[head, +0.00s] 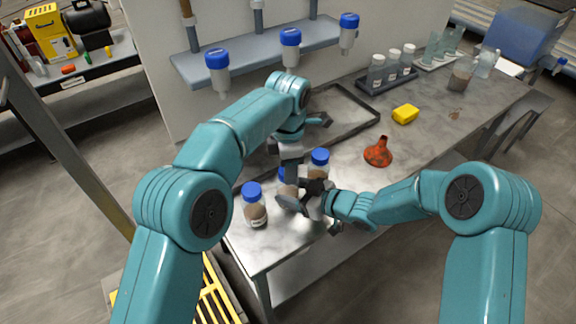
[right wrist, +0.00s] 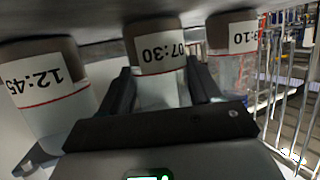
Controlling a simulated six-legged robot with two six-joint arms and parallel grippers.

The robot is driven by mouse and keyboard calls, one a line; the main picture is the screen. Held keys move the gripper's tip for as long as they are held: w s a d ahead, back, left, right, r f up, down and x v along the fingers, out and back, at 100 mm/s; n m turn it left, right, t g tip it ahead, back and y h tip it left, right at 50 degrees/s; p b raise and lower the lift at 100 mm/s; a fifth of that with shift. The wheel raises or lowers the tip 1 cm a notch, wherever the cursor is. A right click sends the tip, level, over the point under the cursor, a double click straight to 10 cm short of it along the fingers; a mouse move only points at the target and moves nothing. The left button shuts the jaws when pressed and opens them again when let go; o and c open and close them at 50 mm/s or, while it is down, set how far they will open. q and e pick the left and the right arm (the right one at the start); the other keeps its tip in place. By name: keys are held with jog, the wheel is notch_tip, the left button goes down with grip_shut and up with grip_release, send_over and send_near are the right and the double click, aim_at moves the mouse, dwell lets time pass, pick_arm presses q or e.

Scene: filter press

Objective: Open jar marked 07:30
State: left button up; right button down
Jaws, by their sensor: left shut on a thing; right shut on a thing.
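The jar marked 07:30 (right wrist: 158,52) stands between the fingers of my right gripper (right wrist: 160,78), which is shut on its body. In the head view this is the middle jar of a row, with its blue lid (head: 282,175) partly showing. My right gripper also shows in the head view (head: 303,194), low on the jar. My left gripper (head: 290,172) reaches down from above and is shut at the blue lid. Its fingertips and the jar's upper part are largely hidden, so I cannot tell whether the lid is loose.
Two blue-lidded jars stand close on either side, one left (head: 254,206) and one right (head: 319,163). Wrist-view neighbours are marked 12:45 (right wrist: 42,88) and partly readable 9:10 (right wrist: 233,38).

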pick_arm(q)
jog(key=shift+r, duration=0.1)
pick_arm(e)
jog(key=shift+f, duration=0.15)
pick_arm(q)
jog(key=shift+r, duration=0.95)
jog(key=shift+r, duration=2)
pick_arm(e)
jog(key=shift+c, duration=0.8)
grip_release()
jog(key=shift+d, duration=0.1)
